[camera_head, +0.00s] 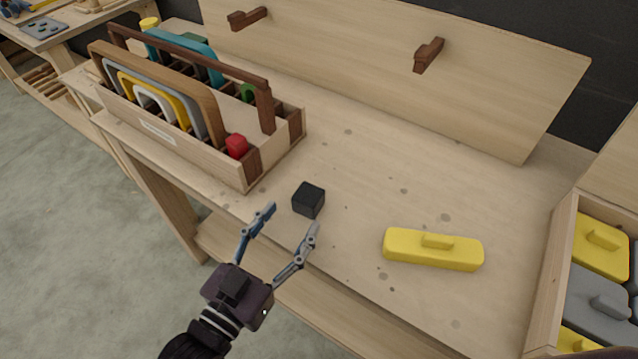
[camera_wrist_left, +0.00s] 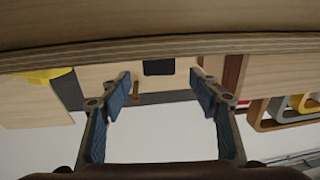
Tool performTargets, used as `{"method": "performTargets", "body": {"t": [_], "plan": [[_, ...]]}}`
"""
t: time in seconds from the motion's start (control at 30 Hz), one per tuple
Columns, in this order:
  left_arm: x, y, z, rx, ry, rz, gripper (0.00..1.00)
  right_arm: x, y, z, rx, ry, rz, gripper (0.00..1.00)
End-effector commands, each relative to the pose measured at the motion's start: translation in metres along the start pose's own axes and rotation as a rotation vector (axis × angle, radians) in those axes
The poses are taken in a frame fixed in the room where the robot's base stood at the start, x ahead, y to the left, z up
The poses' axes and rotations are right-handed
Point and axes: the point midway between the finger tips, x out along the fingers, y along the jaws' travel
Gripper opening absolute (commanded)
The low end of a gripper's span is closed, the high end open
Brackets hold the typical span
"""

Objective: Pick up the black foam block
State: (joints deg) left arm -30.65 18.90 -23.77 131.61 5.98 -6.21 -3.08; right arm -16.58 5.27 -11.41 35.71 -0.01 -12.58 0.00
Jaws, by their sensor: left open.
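The black foam block (camera_head: 308,199) is a small dark cube on the wooden workbench (camera_head: 390,160), near its front edge. My left gripper (camera_head: 292,217) is open and empty, with its two fingers pointing toward the block from the front. The block is just beyond the fingertips, not between them. In the left wrist view the block (camera_wrist_left: 159,67) shows as a dark patch ahead, centred between the open fingers (camera_wrist_left: 166,86). The edge of a wooden board crosses the top of that view. My right gripper is not seen.
A yellow piece with a handle (camera_head: 433,249) lies to the right. A wooden box (camera_head: 553,290) of yellow and grey pieces is at far right. Bench behind the block is clear.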

Motion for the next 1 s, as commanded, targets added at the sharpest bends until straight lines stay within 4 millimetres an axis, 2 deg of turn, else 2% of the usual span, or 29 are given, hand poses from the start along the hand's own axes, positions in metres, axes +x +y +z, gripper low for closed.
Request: {"method": "performTargets", "body": {"t": [0.17, 0.4, 0.6, 0.9, 1.0], "plan": [[0.017, 0.0, -0.002, 0.0, 0.003, -0.001, 0.56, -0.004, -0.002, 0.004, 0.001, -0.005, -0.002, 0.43], [0.045, 0.001, -0.005, 0.0, 0.003, 0.0, 0.56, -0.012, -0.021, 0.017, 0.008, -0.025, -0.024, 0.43], [0.072, 0.001, -0.004, 0.0, 0.002, 0.0, 0.56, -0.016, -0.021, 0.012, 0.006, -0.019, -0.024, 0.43], [0.077, 0.001, -0.002, 0.0, 0.0, 0.001, 0.56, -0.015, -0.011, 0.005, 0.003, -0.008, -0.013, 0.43], [0.077, 0.001, -0.002, 0.0, 0.0, 0.001, 0.47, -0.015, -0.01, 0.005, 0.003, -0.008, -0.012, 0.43]]}}
